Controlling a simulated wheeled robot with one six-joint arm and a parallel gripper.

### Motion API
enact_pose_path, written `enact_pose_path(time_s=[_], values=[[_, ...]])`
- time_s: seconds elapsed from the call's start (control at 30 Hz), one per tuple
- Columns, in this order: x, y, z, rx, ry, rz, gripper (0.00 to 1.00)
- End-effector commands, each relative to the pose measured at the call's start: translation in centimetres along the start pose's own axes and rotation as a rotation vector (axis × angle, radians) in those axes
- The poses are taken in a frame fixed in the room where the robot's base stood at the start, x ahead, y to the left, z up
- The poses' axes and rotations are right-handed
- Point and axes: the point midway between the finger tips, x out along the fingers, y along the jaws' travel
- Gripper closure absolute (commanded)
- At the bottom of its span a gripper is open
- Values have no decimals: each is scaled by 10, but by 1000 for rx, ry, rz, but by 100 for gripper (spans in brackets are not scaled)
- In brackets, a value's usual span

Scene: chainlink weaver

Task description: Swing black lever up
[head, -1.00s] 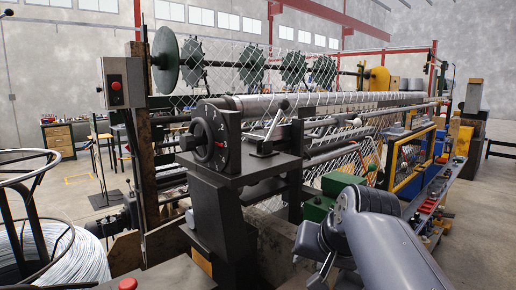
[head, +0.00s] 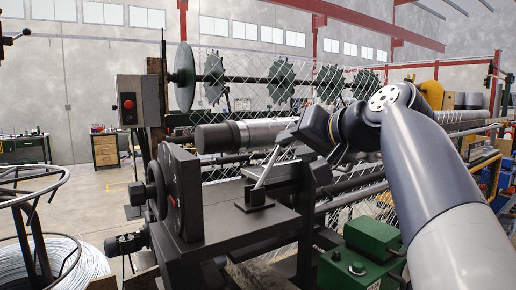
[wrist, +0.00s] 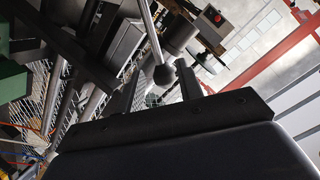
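The black lever (head: 267,168) is a thin metal rod rising from a small black bracket on the machine's dark bench, tilted up to the right. Its top is hidden by my gripper (head: 290,137) in the head view. In the wrist view the lever's black ball knob (wrist: 163,75) lies in the gap between the two fingers of my gripper (wrist: 160,84). The fingers are apart, with space showing beside the knob. I cannot tell whether either finger touches it.
A large metal roller (head: 240,134) runs close behind the lever. A black handwheel (head: 157,190) stands to the left. A control box with a red button (head: 128,103) is farther left. A green housing (head: 365,245) sits below my arm.

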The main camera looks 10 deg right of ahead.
Motion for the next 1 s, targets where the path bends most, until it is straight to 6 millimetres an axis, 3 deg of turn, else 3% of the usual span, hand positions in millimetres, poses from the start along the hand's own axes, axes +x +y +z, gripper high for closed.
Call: enact_pose_path(time_s=[0.2,0.4,0.8,1.0], values=[[45,-1,-1,1,-6,0,65],[71,0,0,2,-3,1,65],[80,1,0,1,0,2,65],[79,1,0,1,0,2,80]])
